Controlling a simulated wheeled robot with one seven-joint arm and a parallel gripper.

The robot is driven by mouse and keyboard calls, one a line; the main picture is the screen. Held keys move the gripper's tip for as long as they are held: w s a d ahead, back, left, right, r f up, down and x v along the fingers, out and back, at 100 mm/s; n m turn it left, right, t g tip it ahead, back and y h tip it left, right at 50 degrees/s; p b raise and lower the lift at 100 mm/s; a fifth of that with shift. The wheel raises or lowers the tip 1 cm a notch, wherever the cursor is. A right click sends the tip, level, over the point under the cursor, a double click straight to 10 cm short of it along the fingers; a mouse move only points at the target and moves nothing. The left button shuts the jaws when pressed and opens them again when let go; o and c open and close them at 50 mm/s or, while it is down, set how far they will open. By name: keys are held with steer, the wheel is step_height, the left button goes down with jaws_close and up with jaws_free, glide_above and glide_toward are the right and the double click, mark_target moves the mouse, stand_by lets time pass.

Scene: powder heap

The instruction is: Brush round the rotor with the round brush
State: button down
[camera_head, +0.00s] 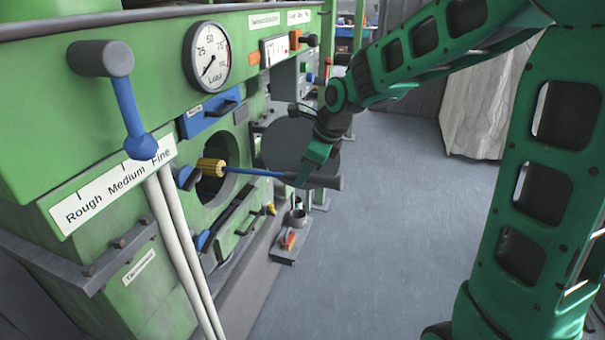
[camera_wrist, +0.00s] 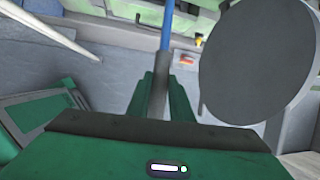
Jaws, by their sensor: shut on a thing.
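The round brush (camera_head: 238,171) has a yellow bristle head, a blue rod and a dark grey handle. My gripper (camera_head: 311,177) is shut on its handle, and the brush lies almost level, pointing left at the machine. Its yellow head is at the round opening (camera_head: 224,188) in the green machine front; I cannot tell how deep it reaches. In the wrist view the blue rod (camera_wrist: 167,25) runs up and away from my gripper (camera_wrist: 160,95), and the head is out of frame. The rotor is not clearly visible; the opening's inside is dark.
A round grey door (camera_head: 287,144) stands open right of the opening, close to my gripper; it also shows in the wrist view (camera_wrist: 258,60). A blue lever (camera_head: 133,118), a load gauge (camera_head: 207,56) and a low shelf (camera_head: 287,256) are on the machine. The floor to the right is clear.

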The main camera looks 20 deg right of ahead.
steer(key=s+d, duration=0.8)
steer(key=d, duration=0.2)
steer(key=s+d, duration=0.7)
steer(key=d, duration=0.4)
steer(key=shift+s+d, duration=0.3)
steer(key=shift+s, duration=0.05)
stand_by(0.4)
stand_by(0.3)
